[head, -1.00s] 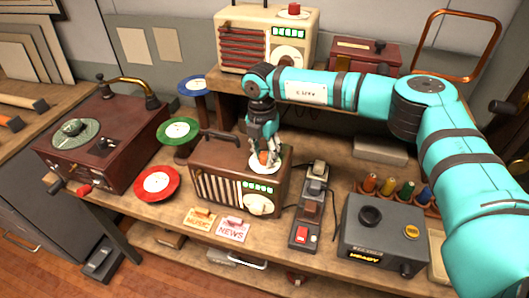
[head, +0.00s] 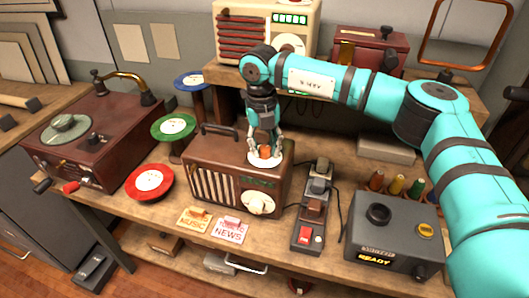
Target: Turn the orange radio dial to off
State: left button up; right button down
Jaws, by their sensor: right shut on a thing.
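The brown wooden radio (head: 222,181) stands on the workbench in the head view, with a slatted front, a carry handle and a cream dial on its lower right front. The orange dial (head: 265,152) sits on a white round plate on the radio's top right. My right gripper (head: 264,154) points straight down over it and is shut on the orange dial, its fingers on either side and partly hiding it. The radio's small display (head: 262,183) looks dark. My left gripper is not in view.
A cream radio (head: 262,28) stands on the shelf behind. A power strip (head: 312,208) and a grey box reading READY (head: 388,238) are to the right. Music and news cards (head: 229,229) lie in front. A red-brown record player (head: 95,142) stands at left.

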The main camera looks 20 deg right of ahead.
aim_at(263, 149)
jog(key=n+b, duration=0.1)
jog(key=n, duration=0.2)
jog(key=shift+b, duration=0.35)
jog(key=shift+n+b, duration=0.4)
jog(key=shift+n, duration=0.5)
jog(key=shift+r, duration=0.1)
jog(key=c, duration=1)
grip_release()
jog(key=shift+o, duration=0.2)
notch_tip(263, 149, up, 12)
jog(key=shift+a, duration=0.25)
jog(key=shift+s, duration=0.1)
